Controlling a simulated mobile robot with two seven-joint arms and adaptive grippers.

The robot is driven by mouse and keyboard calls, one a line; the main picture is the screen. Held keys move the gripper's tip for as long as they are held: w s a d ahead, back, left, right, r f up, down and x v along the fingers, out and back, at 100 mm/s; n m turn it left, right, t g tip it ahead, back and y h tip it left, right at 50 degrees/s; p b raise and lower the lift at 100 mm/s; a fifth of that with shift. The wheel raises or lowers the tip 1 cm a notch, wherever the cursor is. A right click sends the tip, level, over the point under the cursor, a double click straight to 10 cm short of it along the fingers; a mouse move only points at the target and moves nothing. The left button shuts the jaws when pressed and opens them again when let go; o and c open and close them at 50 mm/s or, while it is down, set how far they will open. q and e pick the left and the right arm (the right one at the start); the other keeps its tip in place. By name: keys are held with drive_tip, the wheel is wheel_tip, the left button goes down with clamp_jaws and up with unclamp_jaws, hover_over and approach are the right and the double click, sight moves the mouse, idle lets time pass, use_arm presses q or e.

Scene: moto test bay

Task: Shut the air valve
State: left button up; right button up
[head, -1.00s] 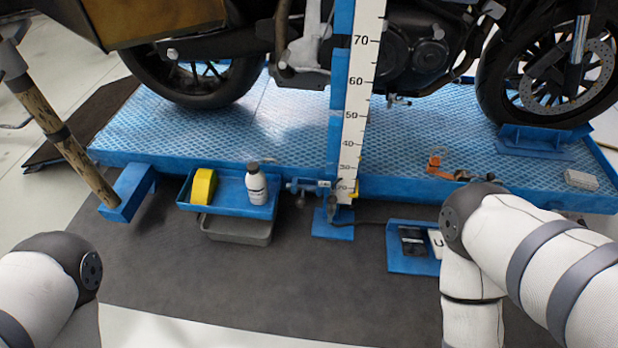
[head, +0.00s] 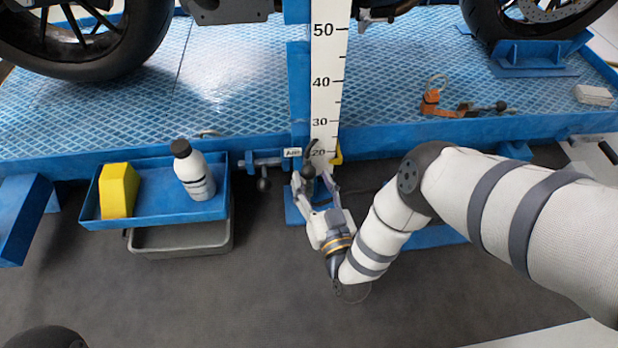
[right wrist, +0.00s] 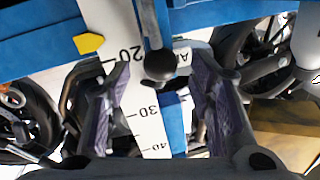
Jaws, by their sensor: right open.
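An AIR label (head: 292,153) sits beside the measuring post on the front edge of the blue lift; it also shows upside down in the right wrist view (right wrist: 183,57). The air valve's lever with a black ball knob (head: 308,172) is beside the label. In the right wrist view the knob (right wrist: 160,65) shows between my fingers, apart from both. My right gripper (head: 315,182) is open around the knob; its fingers also show in the right wrist view (right wrist: 163,105). I cannot tell how deep the knob sits between them. My left gripper is out of view.
A blue fitting with another black knob (head: 263,184) is just left of the label. A blue tray (head: 150,212) holds a yellow block (head: 119,190) and a white bottle (head: 194,172), above a grey bin (head: 180,240). The scale post (head: 325,90) rises behind my gripper. An orange tool (head: 430,100) lies on the deck.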

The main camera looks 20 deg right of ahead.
drive_tip(key=shift+w, duration=1)
clamp_jaws()
drive_tip(key=shift+d, duration=0.15)
